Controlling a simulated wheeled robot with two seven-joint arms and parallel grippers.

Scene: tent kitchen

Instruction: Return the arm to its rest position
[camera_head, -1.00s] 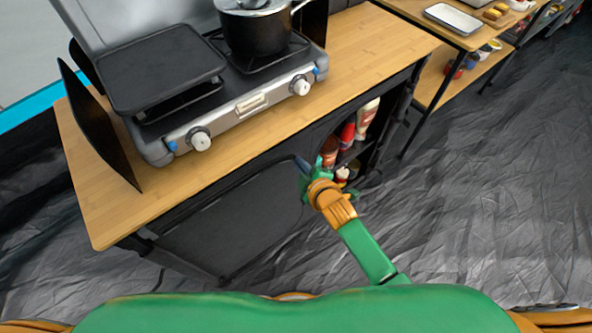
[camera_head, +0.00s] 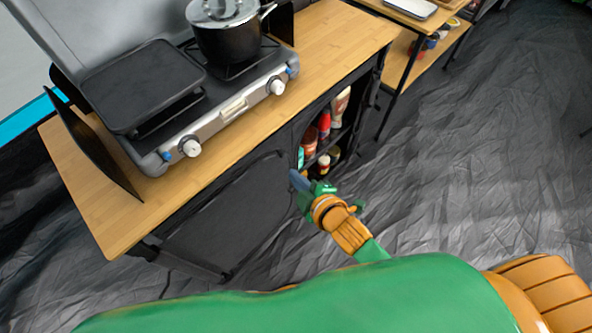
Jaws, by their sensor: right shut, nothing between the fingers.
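My right gripper (camera_head: 301,183) is at the end of the green and orange arm that comes up from the bottom of the picture. It is shut and looks empty. It is in front of the open shelf cabinet (camera_head: 295,140) under the counter, low and close to the cabinet's dark front panel. I cannot tell whether it touches the cabinet. The hand and orange wrist are seen from above; the rest of the arm is partly hidden by my green body. My left gripper is not in view.
A camping stove (camera_head: 210,131) with a griddle plate (camera_head: 142,84) and a black pot (camera_head: 229,38) stands on the wooden counter (camera_head: 110,215). Several bottles (camera_head: 324,124) and jars stand on the cabinet shelves. A second table (camera_head: 405,12) is at the upper right. The dark floor (camera_head: 470,150) at right is clear.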

